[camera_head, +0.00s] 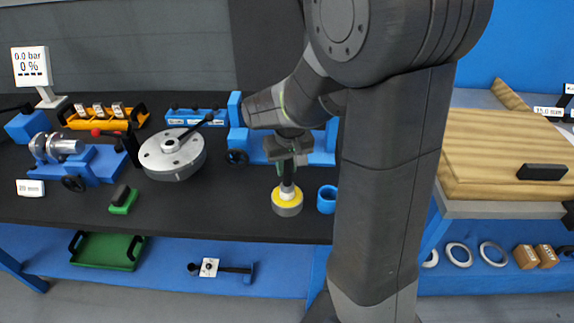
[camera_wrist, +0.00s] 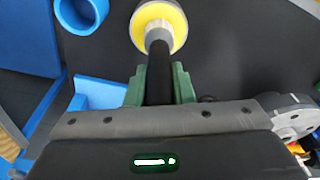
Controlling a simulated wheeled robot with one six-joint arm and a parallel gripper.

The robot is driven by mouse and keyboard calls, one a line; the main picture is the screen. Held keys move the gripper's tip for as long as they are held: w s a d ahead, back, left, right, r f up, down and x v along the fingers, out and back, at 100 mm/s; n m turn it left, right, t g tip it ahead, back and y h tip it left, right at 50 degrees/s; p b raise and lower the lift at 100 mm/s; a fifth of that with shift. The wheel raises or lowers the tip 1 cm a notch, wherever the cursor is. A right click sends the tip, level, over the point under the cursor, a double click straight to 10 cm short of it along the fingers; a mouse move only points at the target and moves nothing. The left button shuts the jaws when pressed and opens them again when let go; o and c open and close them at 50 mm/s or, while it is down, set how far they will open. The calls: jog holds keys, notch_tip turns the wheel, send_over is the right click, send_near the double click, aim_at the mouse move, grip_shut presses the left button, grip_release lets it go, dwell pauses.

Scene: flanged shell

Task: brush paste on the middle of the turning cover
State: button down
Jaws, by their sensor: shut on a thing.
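My gripper (camera_head: 289,160) has its green fingers shut on the black handle of a brush (camera_head: 287,188), which points down, close to upright. The brush's pale lower end meets the yellow top of a round grey pot (camera_head: 287,209) on the dark bench. I cannot tell how deep it dips in. In the wrist view the handle (camera_wrist: 159,62) runs from the fingers (camera_wrist: 158,85) to the yellow-topped pot (camera_wrist: 176,18). The cover, a round grey disc (camera_head: 164,163) with a raised middle and a black handle, is on the bench to the left, apart from my gripper. Whether it turns cannot be told.
A blue cup (camera_head: 326,200) stands just right of the pot. A blue fixture (camera_head: 236,128) is behind. A green block (camera_head: 123,201) and a blue vise-like stand (camera_head: 90,168) are at left. The bench between green block and pot is clear.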

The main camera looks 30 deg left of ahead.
jog(key=shift+r+p, duration=2.75)
jog(key=shift+r, duration=0.7)
